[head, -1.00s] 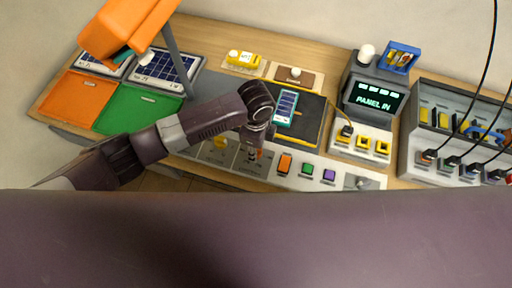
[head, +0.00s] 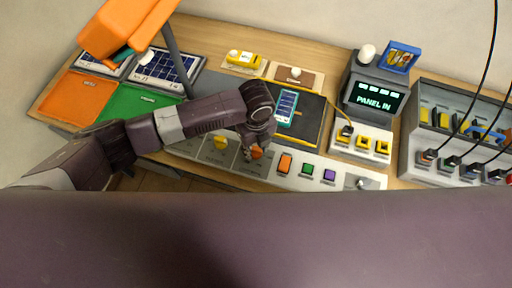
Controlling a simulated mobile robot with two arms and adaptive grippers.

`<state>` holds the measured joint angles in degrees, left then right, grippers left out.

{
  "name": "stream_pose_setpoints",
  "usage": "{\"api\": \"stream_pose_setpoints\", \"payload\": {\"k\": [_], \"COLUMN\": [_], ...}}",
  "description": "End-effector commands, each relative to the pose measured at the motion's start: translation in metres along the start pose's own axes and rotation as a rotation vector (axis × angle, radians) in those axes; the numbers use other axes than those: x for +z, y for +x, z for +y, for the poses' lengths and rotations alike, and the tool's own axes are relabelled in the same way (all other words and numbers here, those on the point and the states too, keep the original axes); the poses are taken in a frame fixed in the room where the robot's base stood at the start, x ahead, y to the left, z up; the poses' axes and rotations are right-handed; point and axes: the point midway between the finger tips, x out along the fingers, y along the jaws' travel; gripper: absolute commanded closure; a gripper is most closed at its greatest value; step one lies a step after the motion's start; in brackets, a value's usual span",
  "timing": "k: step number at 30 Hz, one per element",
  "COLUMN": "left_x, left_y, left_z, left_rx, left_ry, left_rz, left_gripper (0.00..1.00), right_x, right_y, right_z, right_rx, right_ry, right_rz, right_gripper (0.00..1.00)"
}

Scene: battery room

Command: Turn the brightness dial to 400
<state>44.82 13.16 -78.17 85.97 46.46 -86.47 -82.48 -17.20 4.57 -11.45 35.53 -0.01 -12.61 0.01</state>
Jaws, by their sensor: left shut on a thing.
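My left gripper (head: 254,154) points down at the control strip along the front of the bench. It is shut on what seems to be a dial on the grey dial panel (head: 246,170); the gripper and wrist hide most of it. A small orange part shows at the fingertips. A yellow knob (head: 220,143) stands on the panel to the left. The labels are too small to read, so I cannot tell the brightness dial by name or its setting. A dark display (head: 375,97) reads "PANEL IN". My right gripper is not in view.
An orange rocker switch (head: 285,163), a green button (head: 307,170) and a purple button (head: 328,175) sit right of the gripper. An orange lamp (head: 125,32) overhangs the left side.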

Motion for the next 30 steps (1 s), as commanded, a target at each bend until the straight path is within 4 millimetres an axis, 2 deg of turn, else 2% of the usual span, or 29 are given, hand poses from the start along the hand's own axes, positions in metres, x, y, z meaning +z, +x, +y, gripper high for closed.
{"api": "stream_pose_setpoints", "payload": {"k": [17,18,22,30], "left_x": [0.0016,0.0016,0.0012,0.0005], "left_y": [-0.0019,-0.0020,-0.0015,-0.0009], "left_z": [-0.0016,-0.0017,-0.0013,-0.0006], "left_rx": [-0.004,-0.004,-0.003,-0.001], "left_ry": [0.035,0.035,0.035,0.034], "left_rz": [-0.004,-0.004,-0.003,-0.001], "left_gripper": [0.95,0.69,0.54,0.53], "right_x": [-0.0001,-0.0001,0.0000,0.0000], "right_y": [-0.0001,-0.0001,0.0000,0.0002], "right_z": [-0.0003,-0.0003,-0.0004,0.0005], "right_rx": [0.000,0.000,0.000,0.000], "right_ry": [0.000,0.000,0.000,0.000], "right_rz": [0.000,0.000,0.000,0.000], "right_gripper": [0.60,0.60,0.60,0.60]}}
